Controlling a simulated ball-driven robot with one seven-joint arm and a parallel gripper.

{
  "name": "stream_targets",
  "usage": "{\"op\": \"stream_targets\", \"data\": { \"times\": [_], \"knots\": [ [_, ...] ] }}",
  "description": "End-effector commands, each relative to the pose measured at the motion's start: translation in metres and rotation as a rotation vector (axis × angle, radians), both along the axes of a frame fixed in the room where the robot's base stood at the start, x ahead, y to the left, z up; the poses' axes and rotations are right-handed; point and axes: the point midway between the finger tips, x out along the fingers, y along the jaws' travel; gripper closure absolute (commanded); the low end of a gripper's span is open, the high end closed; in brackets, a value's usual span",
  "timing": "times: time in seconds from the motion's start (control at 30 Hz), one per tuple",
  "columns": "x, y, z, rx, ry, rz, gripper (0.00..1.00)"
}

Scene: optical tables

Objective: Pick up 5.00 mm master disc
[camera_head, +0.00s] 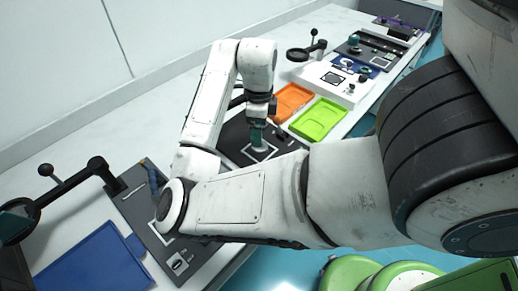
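My gripper (257,139) points down over a dark mat (235,136) on the table, between my folded arm links and the coloured trays. Its fingers look teal and small, and I cannot tell whether they are open or shut. A small pale round thing (261,148) shows just below the fingertips, inside a white square outline on the mat. It may be the 5.00 mm master disc, but no label is readable. I cannot tell whether the fingers touch it. My arm hides part of the mat and the table in front.
An orange tray (291,99) and a lime green tray (318,121) lie right of the mat. A white instrument (333,82) and a magnifier on a stand (303,53) are behind. A blue tray (95,262) and another magnifier (40,205) are at lower left.

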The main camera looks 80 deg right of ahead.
Motion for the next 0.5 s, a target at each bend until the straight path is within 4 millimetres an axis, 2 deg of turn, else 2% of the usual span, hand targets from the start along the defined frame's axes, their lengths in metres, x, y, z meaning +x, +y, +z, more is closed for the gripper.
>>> {"op": "stream_targets", "data": {
  "times": [0.4, 0.5],
  "knots": [
    [-0.004, 0.008, -0.047, 0.001, 0.002, 0.003, 0.18],
    [-0.004, 0.008, -0.052, 0.001, 0.000, 0.002, 0.18]
  ]
}}
